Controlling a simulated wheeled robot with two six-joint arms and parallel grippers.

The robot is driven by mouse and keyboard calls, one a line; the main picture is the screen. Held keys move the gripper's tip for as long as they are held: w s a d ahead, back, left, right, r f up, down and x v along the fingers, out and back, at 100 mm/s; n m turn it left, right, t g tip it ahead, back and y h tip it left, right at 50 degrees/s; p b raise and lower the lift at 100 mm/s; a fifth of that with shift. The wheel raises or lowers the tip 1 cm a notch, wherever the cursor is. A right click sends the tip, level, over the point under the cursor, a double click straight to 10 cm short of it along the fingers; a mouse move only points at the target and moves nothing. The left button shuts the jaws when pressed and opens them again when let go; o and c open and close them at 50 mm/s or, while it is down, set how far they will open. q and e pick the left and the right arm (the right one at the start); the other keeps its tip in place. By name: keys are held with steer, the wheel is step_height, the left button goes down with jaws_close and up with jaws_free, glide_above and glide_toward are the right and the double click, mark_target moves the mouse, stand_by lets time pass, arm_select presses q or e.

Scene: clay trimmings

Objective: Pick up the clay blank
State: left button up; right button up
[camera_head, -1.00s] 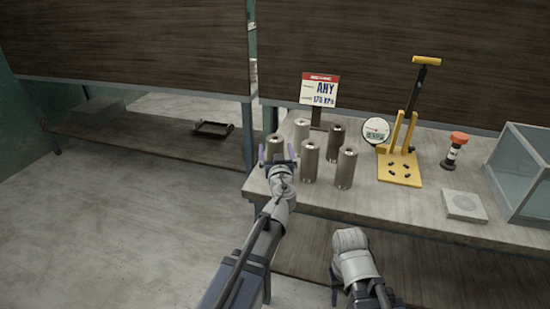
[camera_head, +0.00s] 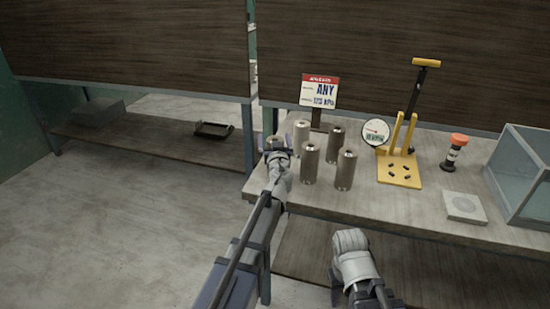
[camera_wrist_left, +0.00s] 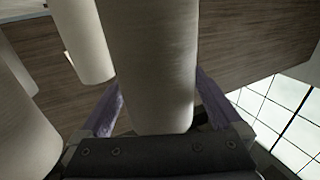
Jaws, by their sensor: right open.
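Several upright grey-brown cylinders, which look like the clay blanks, stand on the bench's left end; two front ones (camera_head: 310,163) (camera_head: 345,170) are fully in view. My left gripper (camera_head: 273,141) is at the leftmost cylinder, mostly hidden behind the gripper and wrist. In the left wrist view that cylinder (camera_wrist_left: 152,60) stands between the two purple fingers (camera_wrist_left: 158,100), with small gaps at its sides; contact at the fingertips is unclear. The left gripper looks open around it. My right gripper is low in front of the bench; its fingers are hidden.
A sign (camera_head: 319,92) stands behind the cylinders. To the right are a round gauge (camera_head: 375,133), a yellow-based hand pump (camera_head: 399,170), an orange-topped tool (camera_head: 455,148), a grey block (camera_head: 463,206) and a glass box (camera_head: 525,170). A dark tray (camera_head: 213,130) lies on the left shelf.

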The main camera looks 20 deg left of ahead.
arm_select(q)
jaws_close()
stand_by(0.6)
